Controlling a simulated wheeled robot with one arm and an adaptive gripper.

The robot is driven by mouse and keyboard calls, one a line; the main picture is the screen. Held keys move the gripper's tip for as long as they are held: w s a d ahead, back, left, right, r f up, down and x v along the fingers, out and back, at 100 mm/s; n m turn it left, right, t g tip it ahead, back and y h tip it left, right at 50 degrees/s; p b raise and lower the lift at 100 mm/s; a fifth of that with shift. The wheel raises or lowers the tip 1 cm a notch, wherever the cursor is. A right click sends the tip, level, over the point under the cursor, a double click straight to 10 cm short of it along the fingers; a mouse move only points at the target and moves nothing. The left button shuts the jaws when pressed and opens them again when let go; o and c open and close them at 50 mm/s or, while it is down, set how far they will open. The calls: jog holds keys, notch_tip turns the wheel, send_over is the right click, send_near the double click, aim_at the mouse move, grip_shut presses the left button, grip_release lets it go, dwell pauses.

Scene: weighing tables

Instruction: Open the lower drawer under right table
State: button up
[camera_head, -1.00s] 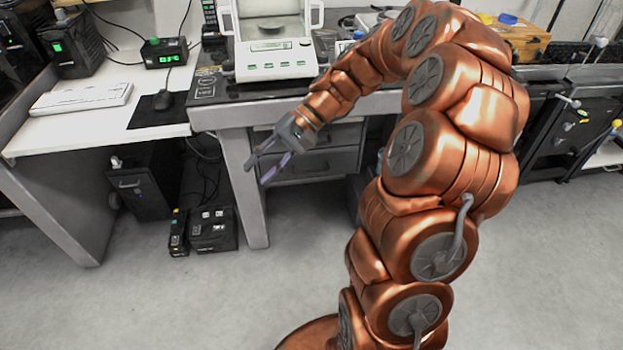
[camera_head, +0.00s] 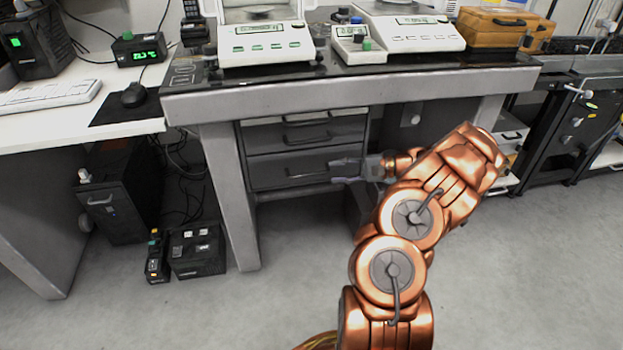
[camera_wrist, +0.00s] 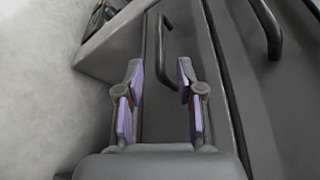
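Under the right table (camera_head: 340,98) is a grey drawer unit. The lower drawer (camera_head: 272,172) looks shut, with a dark bar handle (camera_head: 306,173) across its front. The upper drawer (camera_head: 265,140) above it also looks shut. My gripper (camera_head: 335,172) is in front of the unit, at the right part of the lower drawer. In the wrist view my gripper (camera_wrist: 161,72) is open and empty, and the lower drawer's handle (camera_wrist: 164,52) lies just beyond the fingertips, roughly in line with the gap. The upper drawer's handle (camera_wrist: 268,30) is farther right there.
Two white balances (camera_head: 265,45) (camera_head: 412,35) and a wooden box (camera_head: 500,30) are on the table top. The table's left leg (camera_head: 232,195) stands left of the drawers. A black battery-like box (camera_head: 198,250) is on the floor. The floor before the drawers is clear.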

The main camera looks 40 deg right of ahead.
aim_at(318, 174)
jog(key=shift+b+x, duration=1.1)
jog(key=shift+x, duration=2.7)
jog(key=shift+c, duration=0.3)
grip_shut()
